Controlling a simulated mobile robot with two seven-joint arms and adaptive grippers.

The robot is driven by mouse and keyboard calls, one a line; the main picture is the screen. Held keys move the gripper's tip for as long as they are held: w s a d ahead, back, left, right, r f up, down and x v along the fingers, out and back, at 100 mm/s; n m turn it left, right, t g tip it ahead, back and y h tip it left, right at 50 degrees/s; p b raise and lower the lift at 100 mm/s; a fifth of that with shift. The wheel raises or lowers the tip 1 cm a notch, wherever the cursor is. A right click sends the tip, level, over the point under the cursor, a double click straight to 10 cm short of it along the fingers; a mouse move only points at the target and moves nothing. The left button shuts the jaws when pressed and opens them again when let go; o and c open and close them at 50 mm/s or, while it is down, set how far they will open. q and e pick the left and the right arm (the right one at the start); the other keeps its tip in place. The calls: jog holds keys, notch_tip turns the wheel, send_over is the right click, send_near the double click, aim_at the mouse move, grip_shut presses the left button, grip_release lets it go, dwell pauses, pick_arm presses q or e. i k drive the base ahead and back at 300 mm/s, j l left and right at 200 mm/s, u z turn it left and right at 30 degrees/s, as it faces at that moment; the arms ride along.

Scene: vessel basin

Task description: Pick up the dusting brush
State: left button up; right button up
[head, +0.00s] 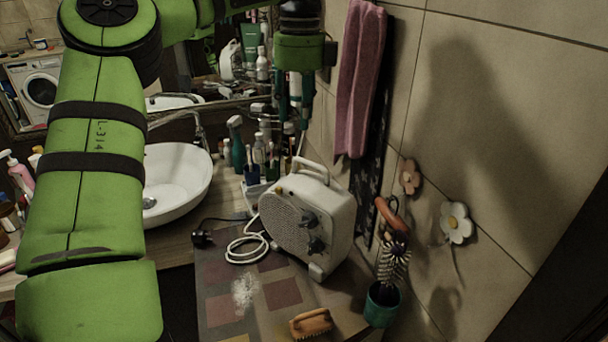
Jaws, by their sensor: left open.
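Two brushes are in view, and I cannot tell for sure which is the dusting brush. A brush with an orange handle and dark, pale-tipped bristles (393,262) stands upright in a teal cup (381,308) at the lower right. A small wooden brush (311,323) with tan bristles lies on the patterned surface at the bottom centre. My left gripper (293,118) points down with open, empty fingers, above and behind the white heater, well apart from both brushes. My right gripper is not in view.
A white heater (308,222) with a coiled cable stands between the gripper and the brushes. Bottles crowd the counter behind it, beside a white basin (178,183). A pink towel (360,80) hangs on the right wall, with flower decorations (456,223) below. The patterned surface (222,310) is partly clear.

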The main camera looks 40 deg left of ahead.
aim_at(310, 323)
jog(key=u, duration=1.15)
